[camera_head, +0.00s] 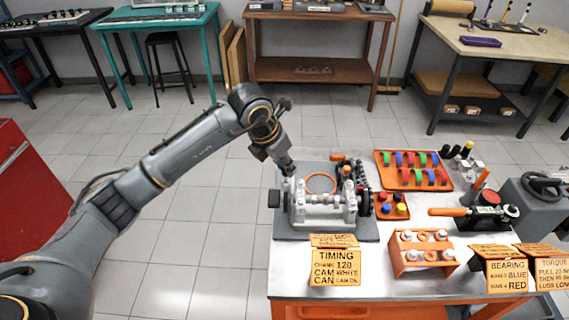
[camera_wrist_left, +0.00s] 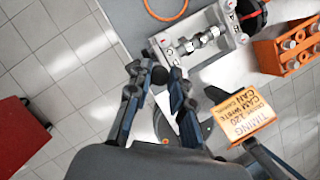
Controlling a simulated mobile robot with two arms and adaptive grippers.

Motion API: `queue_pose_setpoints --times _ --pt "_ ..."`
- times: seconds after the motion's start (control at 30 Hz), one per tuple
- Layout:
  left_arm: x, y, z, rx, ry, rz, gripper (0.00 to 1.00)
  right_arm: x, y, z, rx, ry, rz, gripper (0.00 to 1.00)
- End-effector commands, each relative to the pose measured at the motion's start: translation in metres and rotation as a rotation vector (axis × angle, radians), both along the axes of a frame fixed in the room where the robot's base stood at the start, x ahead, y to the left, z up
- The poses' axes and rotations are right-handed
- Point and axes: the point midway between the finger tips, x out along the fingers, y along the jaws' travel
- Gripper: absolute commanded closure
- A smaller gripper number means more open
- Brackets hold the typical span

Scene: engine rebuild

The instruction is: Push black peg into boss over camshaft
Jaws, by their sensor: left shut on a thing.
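My left gripper (camera_head: 286,165) reaches in over the back left corner of the engine fixture. In the left wrist view my gripper (camera_wrist_left: 158,82) is shut on a small dark round piece, the black peg (camera_wrist_left: 158,75), seen nearly end-on. The light grey engine block (camera_head: 325,216) stands on a dark mat (camera_head: 330,236), below and to the right of the gripper. The camshaft (camera_wrist_left: 203,40) lies across the block in the left wrist view. The peg appears apart from the block in that view. I cannot make out the boss clearly. My right gripper is not in view.
An orange ring (camera_head: 321,174) lies behind the block. An orange rack of coloured pieces (camera_head: 414,187) stands to its right, and a yellow timing sign (camera_head: 335,268) stands in front. An orange stand (camera_head: 424,268) is at front right. Floor is clear left of the bench.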

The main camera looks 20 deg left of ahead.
Motion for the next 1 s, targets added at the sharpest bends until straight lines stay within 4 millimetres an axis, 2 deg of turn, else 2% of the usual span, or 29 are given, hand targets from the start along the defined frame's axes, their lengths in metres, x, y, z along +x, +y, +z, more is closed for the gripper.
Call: queue_pose_setpoints --times 1.0 --pt "0.0 0.0 -0.016 0.0 -0.001 0.0 1.0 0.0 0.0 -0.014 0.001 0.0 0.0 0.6"
